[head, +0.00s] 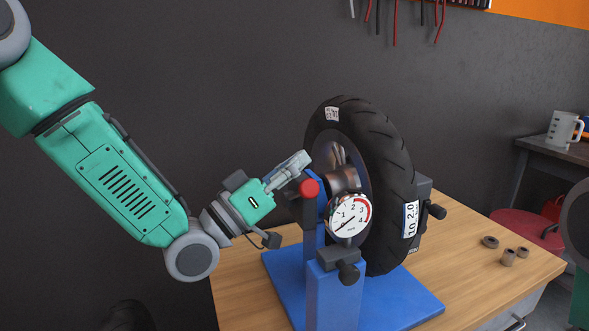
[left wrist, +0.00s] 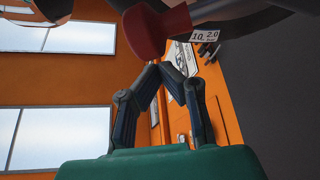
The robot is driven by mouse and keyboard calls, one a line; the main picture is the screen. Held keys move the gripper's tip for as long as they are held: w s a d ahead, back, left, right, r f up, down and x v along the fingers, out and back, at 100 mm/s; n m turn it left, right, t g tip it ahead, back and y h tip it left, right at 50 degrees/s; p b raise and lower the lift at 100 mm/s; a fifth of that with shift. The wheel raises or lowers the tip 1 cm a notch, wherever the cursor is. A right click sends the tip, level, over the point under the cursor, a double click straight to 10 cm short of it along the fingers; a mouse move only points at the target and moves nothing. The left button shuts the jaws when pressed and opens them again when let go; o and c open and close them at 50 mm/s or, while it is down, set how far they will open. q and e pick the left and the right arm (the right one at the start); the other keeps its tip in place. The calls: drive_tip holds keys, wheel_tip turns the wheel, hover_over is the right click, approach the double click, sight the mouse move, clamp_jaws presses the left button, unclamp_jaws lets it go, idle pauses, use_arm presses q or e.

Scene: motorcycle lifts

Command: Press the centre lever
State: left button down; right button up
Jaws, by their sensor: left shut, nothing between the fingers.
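A lever with a round red knob (head: 309,188) sits on the near side of the blue wheel stand (head: 335,295), left of the pressure gauge (head: 348,214). The red knob also shows large at the top of the left wrist view (left wrist: 152,30). My left gripper (head: 305,158) is shut and empty, its fingertips just above the knob in the head view. In the left wrist view its fingertips (left wrist: 165,67) meet close below the knob; I cannot tell whether they touch it. My right gripper is not in view.
A black tyre (head: 385,160) stands upright in the blue stand on a wooden table (head: 480,240). Dark knobs (head: 349,272) stick out at the stand's front and right. Small round parts (head: 508,257) lie at the table's right. A measuring jug (head: 564,129) stands on a back bench.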

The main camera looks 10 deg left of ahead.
use_arm(q)
drive_tip(key=shift+w+a+r+v, duration=0.4)
drive_tip(key=shift+a+r+v, duration=0.35)
drive_tip(key=shift+v, duration=4.85)
drive_tip(key=s+f+n+g+y, duration=0.1)
drive_tip(key=f+g+y, duration=0.1)
drive_tip(key=f, duration=0.7)
drive_tip(key=s+f+g+y, duration=0.2)
drive_tip(key=f+y, duration=0.2)
drive_tip(key=f, duration=0.4)
drive_tip(key=s+a+f+n+g+y, duration=0.1)
drive_tip(key=f+g+y, duration=0.1)
drive_tip(key=f, duration=0.7)
drive_tip(key=shift+s+f+n+y+b, duration=0.2)
drive_tip(key=shift+f+n+y+b, duration=0.15)
drive_tip(key=shift+y, duration=0.25)
drive_tip(key=s+a+f+g+y, duration=0.3)
drive_tip(key=s+f, duration=0.5)
drive_tip(key=s, duration=0.3)
drive_tip(key=s+a+f+g+y, duration=0.4)
drive_tip(key=s+a+f+g, duration=0.2)
drive_tip(key=s, duration=0.5)
drive_tip(key=shift+s+a+f+g, duration=0.2)
drive_tip(key=shift+a+f+g, duration=0.25)
drive_tip(key=shift+f, duration=0.8)
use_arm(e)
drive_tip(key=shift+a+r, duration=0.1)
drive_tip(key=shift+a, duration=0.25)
